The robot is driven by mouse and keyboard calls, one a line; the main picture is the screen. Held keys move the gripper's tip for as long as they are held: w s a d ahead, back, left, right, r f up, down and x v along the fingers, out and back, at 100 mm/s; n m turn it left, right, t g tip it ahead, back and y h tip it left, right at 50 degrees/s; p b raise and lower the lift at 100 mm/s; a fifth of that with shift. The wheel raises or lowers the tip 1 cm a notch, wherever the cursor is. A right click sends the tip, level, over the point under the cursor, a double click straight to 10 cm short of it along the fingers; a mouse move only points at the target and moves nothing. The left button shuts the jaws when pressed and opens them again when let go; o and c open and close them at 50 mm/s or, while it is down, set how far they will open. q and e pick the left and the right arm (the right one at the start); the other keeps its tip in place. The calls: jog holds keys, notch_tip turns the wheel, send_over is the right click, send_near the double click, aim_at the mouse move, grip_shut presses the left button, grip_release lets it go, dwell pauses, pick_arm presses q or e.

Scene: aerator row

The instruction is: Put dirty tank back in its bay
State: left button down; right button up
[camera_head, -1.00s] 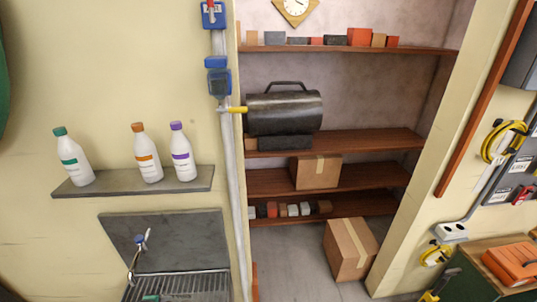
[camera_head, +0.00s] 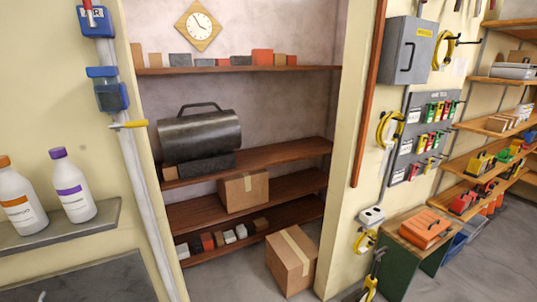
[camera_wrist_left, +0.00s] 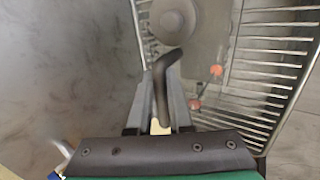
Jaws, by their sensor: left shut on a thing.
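My left gripper (camera_wrist_left: 158,105) shows in the left wrist view, shut on a dark curved handle (camera_wrist_left: 164,72). Beyond the handle is a grey body (camera_wrist_left: 208,42) with a round grey cap (camera_wrist_left: 173,20). Two small orange-red parts (camera_wrist_left: 216,71) show beside it. I cannot tell whether this grey body is the dirty tank. Behind lies a metal wire rack (camera_wrist_left: 270,70). In the head view a dark cylindrical tank with a handle (camera_head: 200,135) lies on a shelf, with no gripper near it. Neither gripper shows in the head view.
Wooden shelves (camera_head: 290,151) hold small blocks and a cardboard box (camera_head: 243,191). Another carton (camera_head: 291,262) stands on the floor. A pipe (camera_head: 136,180) has blue fittings and a yellow lever (camera_head: 129,124). White bottles (camera_head: 74,186) stand on a wall ledge. Grey floor shows at right.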

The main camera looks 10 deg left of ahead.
pick_arm(q)
jog(key=s+r+p, duration=0.2)
jog(key=p, duration=0.1)
jog(key=s+r+p, duration=0.2)
jog(key=r+p, duration=0.1)
jog(key=shift+s+d+r+p, duration=0.15)
jog(key=shift+r+p, duration=0.1)
jog(key=shift+p, duration=0.15)
jog(key=s+r+p, duration=0.2)
jog(key=s+p, duration=0.3)
jog(key=s, duration=0.3)
jog(key=shift+d+r, duration=0.3)
jog(key=shift+r, duration=0.1)
